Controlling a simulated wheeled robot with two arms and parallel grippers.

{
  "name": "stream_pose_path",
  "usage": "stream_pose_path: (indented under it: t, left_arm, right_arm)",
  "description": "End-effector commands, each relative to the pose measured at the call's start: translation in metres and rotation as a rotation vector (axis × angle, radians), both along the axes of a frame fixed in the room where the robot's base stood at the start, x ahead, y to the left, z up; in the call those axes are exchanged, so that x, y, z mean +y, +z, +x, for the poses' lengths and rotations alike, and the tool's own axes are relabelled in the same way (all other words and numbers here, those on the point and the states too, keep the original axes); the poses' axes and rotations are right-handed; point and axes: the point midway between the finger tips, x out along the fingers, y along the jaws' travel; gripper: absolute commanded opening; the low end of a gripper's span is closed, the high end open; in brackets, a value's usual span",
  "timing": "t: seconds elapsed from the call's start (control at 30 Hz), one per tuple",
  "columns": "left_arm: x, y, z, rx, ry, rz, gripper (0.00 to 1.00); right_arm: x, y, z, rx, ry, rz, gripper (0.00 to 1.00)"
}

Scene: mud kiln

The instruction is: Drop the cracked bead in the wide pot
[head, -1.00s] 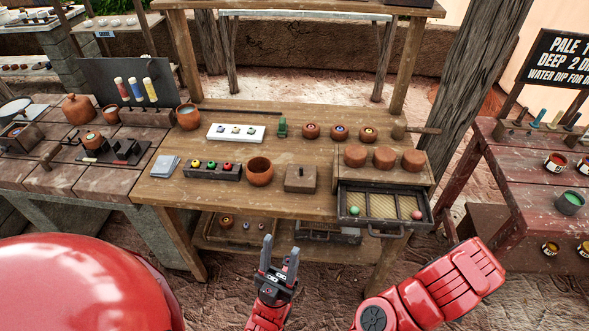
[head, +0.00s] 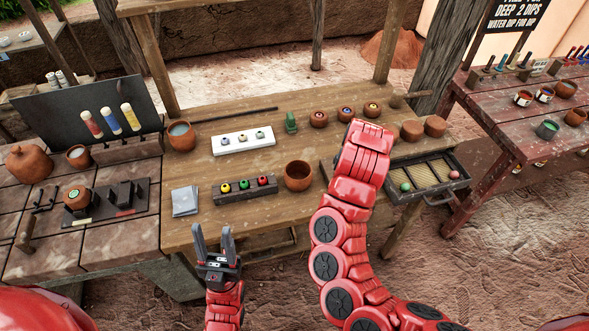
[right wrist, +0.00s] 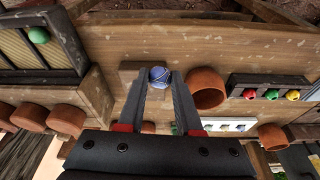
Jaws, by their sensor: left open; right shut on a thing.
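The blue bead (right wrist: 158,75) with pale crack-like lines sits between the fingertips of my right gripper (right wrist: 158,84), which is shut on it. A small wooden block lies just behind the bead in the right wrist view. An open, round terracotta pot (head: 298,177) stands on the table beside the bead rack. It also shows in the right wrist view (right wrist: 207,88), just right of the gripper and apart from it. In the head view my right arm hides its own gripper and the block's top. My left gripper (head: 213,238) is open and empty at the table's front edge.
A rack with yellow, green and red beads (head: 244,189) stands left of the pot. A white tray (head: 243,140) lies behind it. A drawer (head: 430,175) with a green and a pink ball stands open at right. Another pot (head: 181,136) stands at the back left.

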Motion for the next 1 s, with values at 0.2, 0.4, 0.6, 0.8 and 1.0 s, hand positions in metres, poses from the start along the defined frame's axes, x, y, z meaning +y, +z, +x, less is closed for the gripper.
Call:
stream_pose_path:
  t: [0.2, 0.4, 0.6, 0.8, 1.0]
  left_arm:
    - [0.000, 0.034, 0.000, 0.000, 0.000, 0.000, 0.50]
    - [0.000, 0.057, 0.000, 0.000, 0.000, 0.000, 0.50]
    - [0.000, 0.068, 0.000, 0.000, 0.000, 0.000, 0.50]
    - [0.000, 0.065, 0.000, 0.000, 0.000, 0.000, 0.50]
    - [0.000, 0.062, 0.000, 0.000, 0.000, 0.000, 0.50]
  right_arm:
    - [0.053, 0.053, 0.049, -0.001, 0.161, -0.011, 0.00]
    - [0.086, 0.071, 0.066, 0.007, 0.251, -0.005, 0.00]
    - [0.100, 0.074, 0.071, 0.002, 0.286, 0.003, 0.00]
    - [0.100, 0.056, 0.070, 0.006, 0.285, 0.003, 0.00]
    - [0.100, 0.031, 0.070, 0.005, 0.286, 0.002, 0.00]
